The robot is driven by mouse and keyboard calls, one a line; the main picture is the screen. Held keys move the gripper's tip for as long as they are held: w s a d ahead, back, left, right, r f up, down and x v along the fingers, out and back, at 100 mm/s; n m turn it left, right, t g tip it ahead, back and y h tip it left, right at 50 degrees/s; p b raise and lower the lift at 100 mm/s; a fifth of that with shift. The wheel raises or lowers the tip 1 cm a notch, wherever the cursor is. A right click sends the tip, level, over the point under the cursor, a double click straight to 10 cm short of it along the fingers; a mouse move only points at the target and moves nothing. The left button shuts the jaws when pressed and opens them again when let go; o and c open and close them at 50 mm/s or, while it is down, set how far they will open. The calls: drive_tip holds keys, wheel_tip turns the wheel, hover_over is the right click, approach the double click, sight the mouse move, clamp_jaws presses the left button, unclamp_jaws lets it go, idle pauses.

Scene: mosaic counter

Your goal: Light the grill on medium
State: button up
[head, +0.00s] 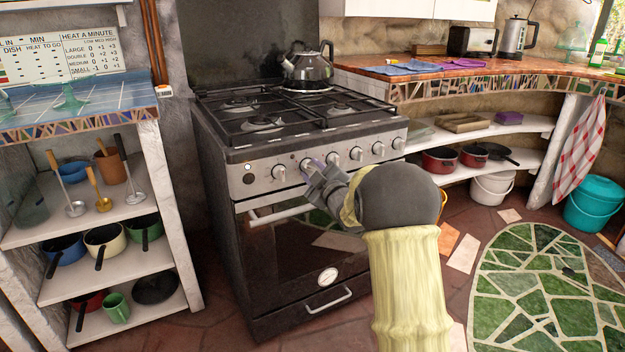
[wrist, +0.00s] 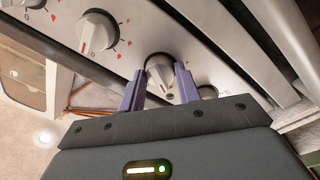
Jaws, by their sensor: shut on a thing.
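The grill is part of a dark stove (head: 300,250) with a steel front panel carrying a row of white knobs. My gripper (head: 312,166) is at the left part of this row and covers part of it. In the wrist view my gripper (wrist: 157,92) has its purple fingers on both sides of one knob (wrist: 162,72), shut on it. A neighbouring knob (wrist: 97,33) shows 0 and red heart marks around it. The held knob's exact setting is hard to read. Free knobs (head: 356,153) show right of my gripper. The oven door handle (head: 280,213) is partly behind my arm.
A dark kettle (head: 307,68) stands on the back right of the hob. Shelves with pots and ladles (head: 120,205) stand left of the stove. A counter (head: 480,77) with cloths and a toaster is at the right.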

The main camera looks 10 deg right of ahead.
drive_tip(key=n+b, duration=0.2)
drive_tip(key=n, duration=0.1)
drive_tip(key=n+b, duration=0.1)
drive_tip(key=n, duration=0.1)
drive_tip(key=shift+f+y, duration=0.3)
drive_tip(key=shift+r+n+b, duration=0.15)
drive_tip(key=shift+n+b, duration=1)
drive_tip(key=shift+n, duration=0.65)
drive_tip(key=o, duration=1)
drive_tip(key=shift+r, duration=0.15)
drive_tip(key=shift+s, duration=0.15)
drive_tip(key=p+v, duration=0.4)
drive_tip(key=v, duration=1.3)
drive_tip(key=shift+d, duration=0.15)
